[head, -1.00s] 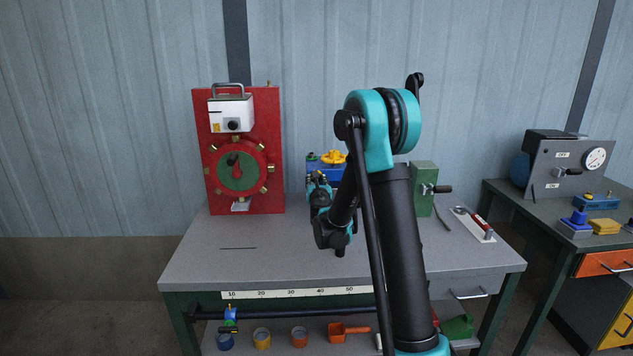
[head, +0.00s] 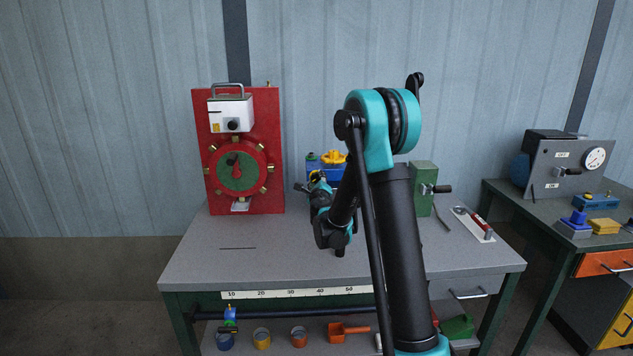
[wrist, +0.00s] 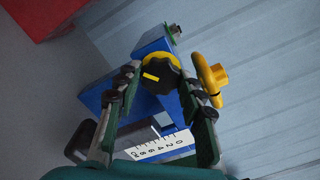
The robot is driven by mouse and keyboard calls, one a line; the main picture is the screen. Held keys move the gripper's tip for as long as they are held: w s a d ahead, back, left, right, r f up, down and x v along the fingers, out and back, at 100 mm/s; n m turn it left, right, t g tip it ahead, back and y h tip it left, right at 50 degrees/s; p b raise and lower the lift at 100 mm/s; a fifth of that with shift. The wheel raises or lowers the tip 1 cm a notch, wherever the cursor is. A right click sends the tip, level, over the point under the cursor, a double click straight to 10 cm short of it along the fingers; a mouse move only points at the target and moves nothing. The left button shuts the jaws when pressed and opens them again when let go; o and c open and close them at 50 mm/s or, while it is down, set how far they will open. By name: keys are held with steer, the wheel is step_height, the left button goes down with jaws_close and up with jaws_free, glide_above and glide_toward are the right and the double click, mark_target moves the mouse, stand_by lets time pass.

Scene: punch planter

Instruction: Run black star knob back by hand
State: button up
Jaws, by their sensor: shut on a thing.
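The black star knob (wrist: 157,76) has a yellow mark on its face and a yellow ring behind it. It sits on a blue fixture (wrist: 185,99) with a white numbered scale (wrist: 160,146). My gripper (wrist: 161,79) has one finger on each side of the knob and is shut on it. In the head view, my gripper (head: 318,188) is in front of the blue fixture (head: 336,173) on the bench, and my arm hides the knob there.
A yellow handwheel (wrist: 210,78) stands close to the right finger. A red panel (head: 262,130) with a green dial stands at the left. A green block with a crank (head: 424,185) stands to the right. The bench's front left (head: 215,260) is clear.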

steer(key=shift+n, duration=1)
steer(key=o, duration=1.2)
steer(key=shift+c, duration=0.2)
steer(key=s, duration=1.2)
steer(key=shift+s, duration=0.15)
steer(key=s, duration=0.7)
steer(key=shift+s, duration=0.15)
